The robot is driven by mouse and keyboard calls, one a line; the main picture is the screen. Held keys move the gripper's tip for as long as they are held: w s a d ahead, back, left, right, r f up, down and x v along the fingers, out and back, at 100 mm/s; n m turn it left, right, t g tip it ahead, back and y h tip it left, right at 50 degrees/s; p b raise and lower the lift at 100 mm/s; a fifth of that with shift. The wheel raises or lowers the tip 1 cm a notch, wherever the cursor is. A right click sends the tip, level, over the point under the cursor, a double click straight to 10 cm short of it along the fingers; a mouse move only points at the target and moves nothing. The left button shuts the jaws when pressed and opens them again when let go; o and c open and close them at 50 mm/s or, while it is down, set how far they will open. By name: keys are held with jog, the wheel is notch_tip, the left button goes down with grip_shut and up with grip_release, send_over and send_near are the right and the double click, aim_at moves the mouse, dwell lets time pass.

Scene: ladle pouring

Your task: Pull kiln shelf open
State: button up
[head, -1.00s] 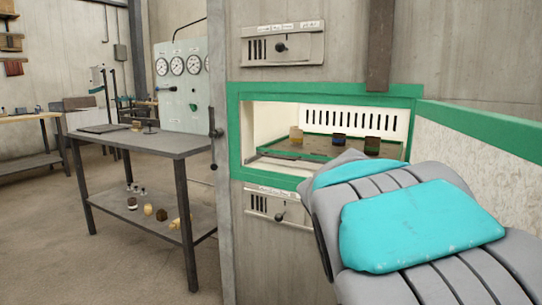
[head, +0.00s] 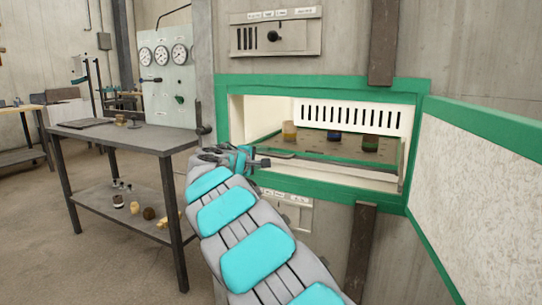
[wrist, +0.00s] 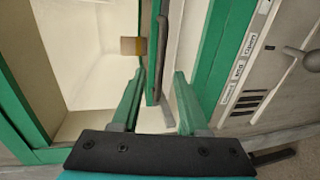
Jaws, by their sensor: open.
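The kiln shelf (head: 312,146) is a brown plate inside the lit kiln opening, with several small jars on it. My gripper (head: 264,163) is at the left part of the opening, by the shelf's front. In the wrist view, my gripper (wrist: 157,92) is open, with its two green-grey fingers spread to either side of the shelf's green front edge (wrist: 148,55). A dark bar-like handle (wrist: 162,45) runs along that edge. Its near end lies between the fingers; I cannot tell whether they touch it.
The kiln's green frame (head: 320,80) surrounds the opening closely. The open kiln door (head: 480,190) stands to the right. A grey metal table (head: 125,138) stands at left. A jar (wrist: 130,46) sits on the shelf in the wrist view.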

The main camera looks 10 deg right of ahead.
aim_at(273, 156)
jog(key=shift+p+x, duration=0.6)
jog(key=shift+x, duration=3.1)
jog(key=shift+d, duration=0.1)
jog(key=shift+f, duration=0.1)
grip_shut()
